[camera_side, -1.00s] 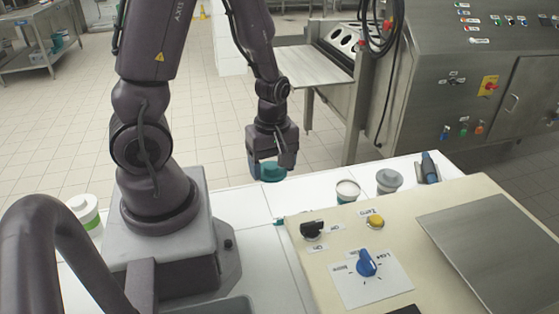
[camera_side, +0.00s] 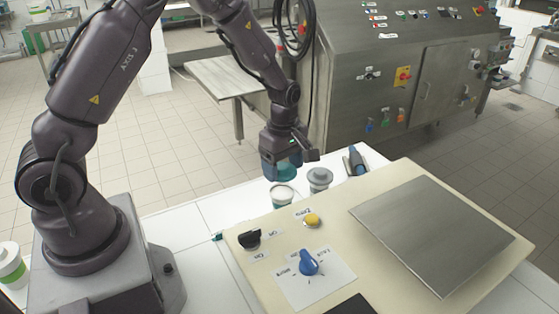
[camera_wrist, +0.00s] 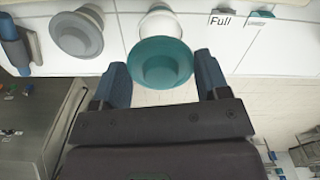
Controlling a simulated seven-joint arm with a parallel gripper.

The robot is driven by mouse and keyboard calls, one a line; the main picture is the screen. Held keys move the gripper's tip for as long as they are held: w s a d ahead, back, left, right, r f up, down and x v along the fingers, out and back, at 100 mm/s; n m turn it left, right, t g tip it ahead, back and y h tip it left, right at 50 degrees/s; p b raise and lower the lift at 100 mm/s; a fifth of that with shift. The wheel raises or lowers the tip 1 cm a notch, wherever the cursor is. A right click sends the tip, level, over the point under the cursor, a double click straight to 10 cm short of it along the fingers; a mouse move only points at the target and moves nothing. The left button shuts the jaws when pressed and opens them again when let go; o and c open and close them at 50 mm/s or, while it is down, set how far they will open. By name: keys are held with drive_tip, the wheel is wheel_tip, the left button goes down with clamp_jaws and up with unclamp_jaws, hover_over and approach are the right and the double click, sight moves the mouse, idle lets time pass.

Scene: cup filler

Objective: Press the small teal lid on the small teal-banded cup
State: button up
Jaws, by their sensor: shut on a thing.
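The small teal lid (camera_wrist: 160,64) is held between the blue fingertips of my gripper (camera_wrist: 162,72). My gripper (camera_side: 284,166) is shut on it and holds it above the white counter. The small teal-banded cup (camera_side: 283,196) stands upright and open, with a white rim. In the side view the lid appears just behind and above the cup, apart from it. In the wrist view the white cup (camera_wrist: 166,24) shows just beyond the lid, which partly hides it.
A cup with a grey lid (camera_side: 320,179) stands close beside the teal-banded cup. A blue-handled tool (camera_side: 356,161) lies beyond it. The cream control panel (camera_side: 340,230) with knobs is in front. A green-banded container (camera_side: 11,264) stands at far left.

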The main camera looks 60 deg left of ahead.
sight(283, 192)
drive_tip(key=shift+f, duration=2.4)
drive_tip(key=shift+f, duration=0.45)
drive_tip(key=o, duration=0.9)
drive_tip(key=shift+o, duration=0.2)
drive_tip(key=shift+r, duration=0.1)
wheel_tip(283, 192, up, 13)
drive_tip(key=shift+f, duration=0.1)
